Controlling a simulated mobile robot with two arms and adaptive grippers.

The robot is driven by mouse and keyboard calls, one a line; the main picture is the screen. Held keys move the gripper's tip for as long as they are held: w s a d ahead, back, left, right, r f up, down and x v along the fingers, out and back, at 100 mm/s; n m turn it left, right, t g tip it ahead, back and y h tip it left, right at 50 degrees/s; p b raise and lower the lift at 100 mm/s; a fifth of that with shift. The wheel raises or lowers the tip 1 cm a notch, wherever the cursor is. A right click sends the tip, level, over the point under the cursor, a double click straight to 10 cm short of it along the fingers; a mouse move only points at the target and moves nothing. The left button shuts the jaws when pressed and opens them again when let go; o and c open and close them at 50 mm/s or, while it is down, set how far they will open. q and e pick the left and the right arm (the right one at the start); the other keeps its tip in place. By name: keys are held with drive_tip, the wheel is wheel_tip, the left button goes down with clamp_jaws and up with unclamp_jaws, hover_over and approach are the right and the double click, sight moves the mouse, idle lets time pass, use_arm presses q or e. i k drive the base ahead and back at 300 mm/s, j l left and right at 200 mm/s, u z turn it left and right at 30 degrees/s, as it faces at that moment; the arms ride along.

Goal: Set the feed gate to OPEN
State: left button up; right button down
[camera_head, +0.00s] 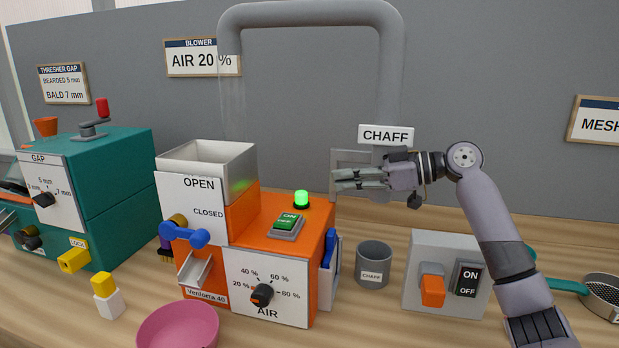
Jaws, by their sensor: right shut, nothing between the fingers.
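The feed gate's blue handle (184,236) sticks out from the white front panel (178,200) of the orange blower machine (270,225). It sits below the printed words OPEN and CLOSED, nearer to CLOSED. A yellow piece shows just behind it. My right gripper (345,180) is shut and empty. It is in the air to the right of the machine, in front of the grey pipe and below the CHAFF sign, well apart from the handle. My left gripper is not in view.
A pink bowl (178,328) stands in front. A grey CHAFF cup (373,265) and a switch box (446,250) stand right. The teal thresher (110,190) is left.

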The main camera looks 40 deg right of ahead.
sight(199, 239)
drive_tip(key=k+j, duration=1.15)
drive_tip(key=j, duration=0.25)
